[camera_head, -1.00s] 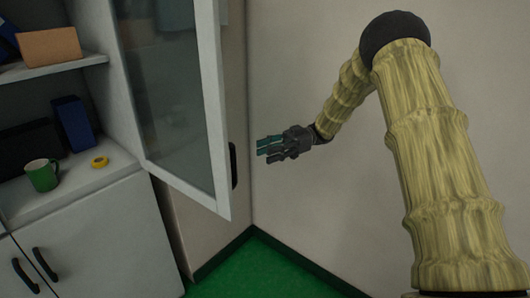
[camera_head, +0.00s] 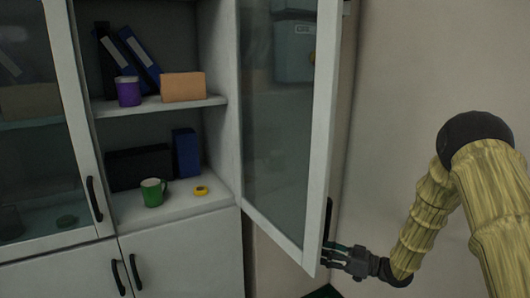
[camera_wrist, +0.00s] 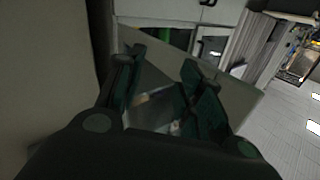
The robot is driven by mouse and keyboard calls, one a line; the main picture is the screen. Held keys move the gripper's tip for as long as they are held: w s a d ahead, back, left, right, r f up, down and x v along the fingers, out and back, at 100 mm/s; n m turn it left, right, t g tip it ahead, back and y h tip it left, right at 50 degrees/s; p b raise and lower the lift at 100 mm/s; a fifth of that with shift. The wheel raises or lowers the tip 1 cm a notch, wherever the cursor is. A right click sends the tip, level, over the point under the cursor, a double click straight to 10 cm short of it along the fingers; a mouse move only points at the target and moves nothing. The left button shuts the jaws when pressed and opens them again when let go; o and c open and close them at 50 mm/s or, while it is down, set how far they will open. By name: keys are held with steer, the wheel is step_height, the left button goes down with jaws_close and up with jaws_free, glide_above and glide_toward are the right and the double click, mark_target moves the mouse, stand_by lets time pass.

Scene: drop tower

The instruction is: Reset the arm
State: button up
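My gripper (camera_head: 338,255) is at the lower right of the head view, at the end of my bent arm. It appears beside the lower edge of the open glass cabinet door (camera_head: 325,140), just below the door's dark handle (camera_head: 328,218). I cannot tell whether it touches the door. In the wrist view my gripper (camera_wrist: 163,64) has its fingers spread apart with nothing held between them.
The open cabinet holds a green mug (camera_head: 153,192), a yellow ring-shaped item (camera_head: 201,190), a purple cup (camera_head: 128,91), a tan box (camera_head: 183,87) and blue binders (camera_head: 139,55). A bare wall (camera_head: 430,60) stands on the right.

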steer(key=s+f+m+h, duration=0.4)
steer(key=s+f+h, duration=0.2)
steer(key=s+f, duration=0.5)
steer(key=s+f+m+h, duration=0.5)
steer(key=s+f, duration=0.2)
steer(key=f, duration=0.8)
steer(key=s+d+f+g+h, duration=0.1)
steer(key=s+g, duration=0.1)
steer(key=s, duration=0.8)
steer(key=s+d+f+m+g+h, duration=0.1)
steer(key=s+f+g+h, duration=0.1)
steer(key=s, duration=0.8)
steer(key=s+d+f+m+g+h, duration=0.1)
steer(key=s+f+g+h, duration=0.1)
steer(key=s, duration=0.8)
steer(key=shift+d+f+g, duration=0.25)
steer(key=shift+d+g, duration=0.05)
steer(key=shift+g, duration=0.6)
